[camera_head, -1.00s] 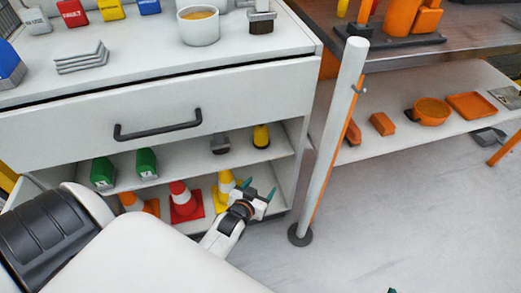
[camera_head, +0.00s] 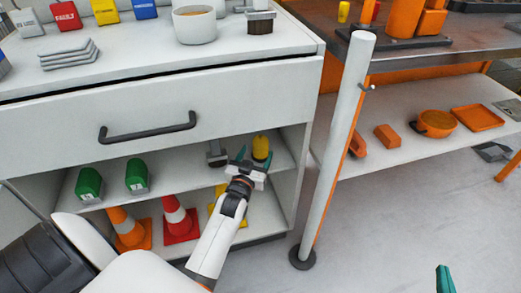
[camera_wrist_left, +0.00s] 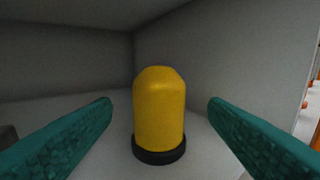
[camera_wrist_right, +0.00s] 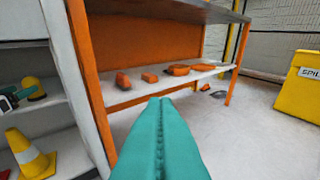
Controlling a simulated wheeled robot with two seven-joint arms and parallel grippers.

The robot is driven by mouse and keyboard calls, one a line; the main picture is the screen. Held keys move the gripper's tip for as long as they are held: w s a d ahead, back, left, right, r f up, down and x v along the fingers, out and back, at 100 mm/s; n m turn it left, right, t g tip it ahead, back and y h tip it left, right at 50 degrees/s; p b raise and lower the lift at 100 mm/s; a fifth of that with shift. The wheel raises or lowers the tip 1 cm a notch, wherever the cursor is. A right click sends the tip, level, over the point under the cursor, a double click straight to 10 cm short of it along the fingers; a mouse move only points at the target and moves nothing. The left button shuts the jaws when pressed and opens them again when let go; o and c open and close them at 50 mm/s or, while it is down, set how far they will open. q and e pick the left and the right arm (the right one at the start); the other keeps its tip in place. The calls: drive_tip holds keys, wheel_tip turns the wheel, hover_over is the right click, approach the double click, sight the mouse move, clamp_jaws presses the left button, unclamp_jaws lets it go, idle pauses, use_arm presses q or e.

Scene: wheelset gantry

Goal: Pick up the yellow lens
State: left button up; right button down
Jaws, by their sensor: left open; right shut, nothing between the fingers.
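The yellow lens (camera_head: 261,148) is a small domed yellow cylinder on a black base. It stands upright on the cabinet's middle shelf, near its right side. In the left wrist view the lens (camera_wrist_left: 159,108) is in the centre, between and beyond the two teal fingers. My left gripper (camera_head: 250,162) is open in front of the lens, with no finger seen touching it. In the right wrist view the lens (camera_wrist_right: 29,84) shows at the left edge. My right gripper (camera_wrist_right: 160,110) is shut and empty; its teal tip also shows low at the right of the head view (camera_head: 444,278).
A grey object (camera_head: 217,154) stands left of the lens. Two green objects (camera_head: 137,174) are further left on the shelf (camera_head: 190,164). Traffic cones (camera_head: 178,217) stand below. A drawer handle (camera_head: 148,130) sticks out above. A white post (camera_head: 335,150) stands right of the cabinet.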

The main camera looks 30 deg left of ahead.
sight(258, 150)
use_arm(q)
drive_tip(key=shift+w, duration=0.25)
drive_tip(key=b+x, duration=0.2)
drive_tip(key=x, duration=0.2)
drive_tip(key=shift+w+a+f, duration=0.15)
drive_tip(key=shift+w+f, duration=0.05)
drive_tip(key=shift+w+a, duration=0.1)
drive_tip(key=shift+w, duration=0.15)
drive_tip(key=c, duration=1.1)
use_arm(e)
wheel_tip(258, 150, up, 8)
drive_tip(key=a+t+y, duration=0.1)
drive_tip(key=t, duration=0.5)
drive_tip(key=shift+a+y, duration=0.15)
drive_tip(key=shift+y, duration=0.25)
